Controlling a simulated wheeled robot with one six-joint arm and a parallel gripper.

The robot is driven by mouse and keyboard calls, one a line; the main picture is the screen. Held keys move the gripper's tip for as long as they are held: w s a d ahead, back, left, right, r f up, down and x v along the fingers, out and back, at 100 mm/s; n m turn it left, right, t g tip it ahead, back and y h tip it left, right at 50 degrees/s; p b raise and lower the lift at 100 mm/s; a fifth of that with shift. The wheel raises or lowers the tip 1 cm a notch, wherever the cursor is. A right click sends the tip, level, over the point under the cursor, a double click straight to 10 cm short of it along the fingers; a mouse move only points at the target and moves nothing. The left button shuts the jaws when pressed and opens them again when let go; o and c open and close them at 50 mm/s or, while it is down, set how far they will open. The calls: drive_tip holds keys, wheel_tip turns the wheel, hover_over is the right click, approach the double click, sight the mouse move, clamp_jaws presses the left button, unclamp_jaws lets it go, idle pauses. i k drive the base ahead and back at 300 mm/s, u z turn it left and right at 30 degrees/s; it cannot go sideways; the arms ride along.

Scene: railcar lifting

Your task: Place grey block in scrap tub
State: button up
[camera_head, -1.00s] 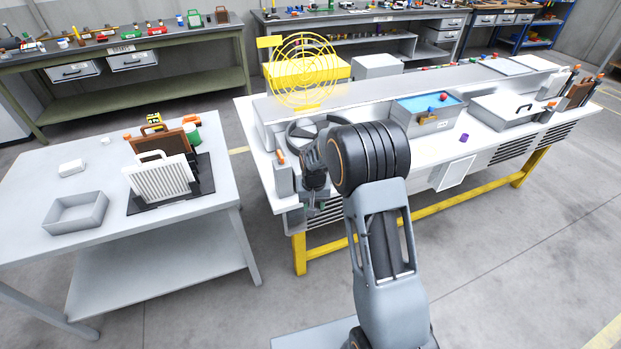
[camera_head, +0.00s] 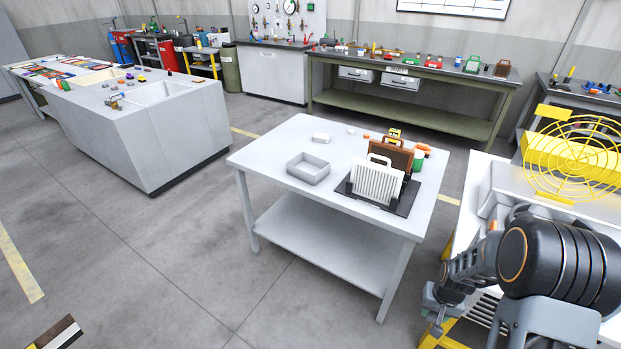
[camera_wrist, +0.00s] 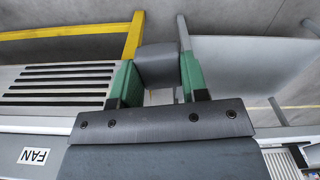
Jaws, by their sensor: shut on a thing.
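My gripper (camera_wrist: 160,85) has green-padded fingers and is shut on a grey block (camera_wrist: 157,62) in the wrist view. In the head view my gripper (camera_head: 437,310) is at the lower right, in front of the white bench, and the block cannot be made out there. An open grey tub (camera_head: 308,170), which looks like the scrap tub, sits on the small grey table, left of my gripper and well apart from it. It looks empty.
The grey table (camera_head: 270,150) also bears a black rack (camera_head: 375,203) with a white slatted panel (camera_head: 377,184) and a brown panel (camera_head: 392,154). A small white block (camera_head: 321,138) lies behind the tub. A yellow fan guard (camera_head: 570,155) stands at the right. Open floor lies left of the table.

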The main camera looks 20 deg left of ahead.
sight(305, 176)
drive_tip(key=u, duration=1.2)
drive_tip(key=i, duration=1.4)
drive_tip(key=u, duration=0.15)
